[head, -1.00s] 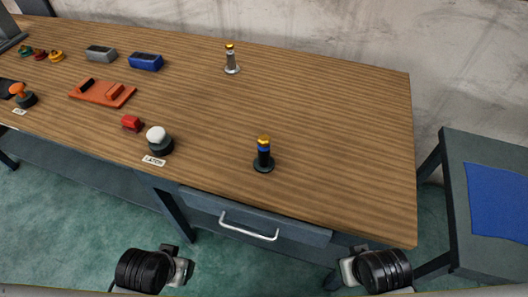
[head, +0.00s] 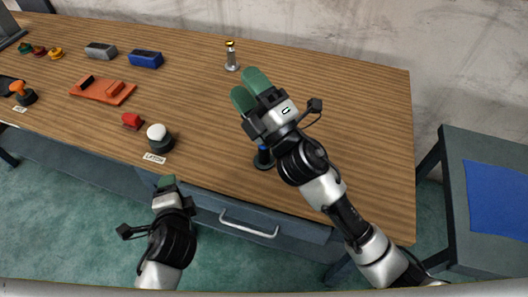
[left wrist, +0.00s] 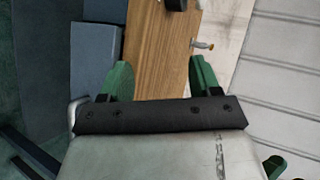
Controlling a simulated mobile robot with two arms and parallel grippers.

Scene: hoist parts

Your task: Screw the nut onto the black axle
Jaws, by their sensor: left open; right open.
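The black axle (head: 263,157) stands near the front edge of the table, right of centre. Only its lower part and a bit of blue show; my right arm hides its top. My right gripper (head: 247,84) is open, over the table, with its green fingers beyond the black axle and pointing to the back left. My left gripper (head: 166,182) is in front of the table's front edge, with nothing seen in it; the left wrist view shows its fingers (left wrist: 160,66) apart. A silver post with a yellow top (head: 231,57) stands at the back. I cannot make out which piece is the nut.
On the table's left are a white button (head: 158,137), a red block (head: 132,121), an orange tray (head: 103,92), grey (head: 100,50) and blue (head: 146,59) bins and small coloured pieces (head: 40,50). A drawer handle (head: 248,226) juts out in front. The right side is clear.

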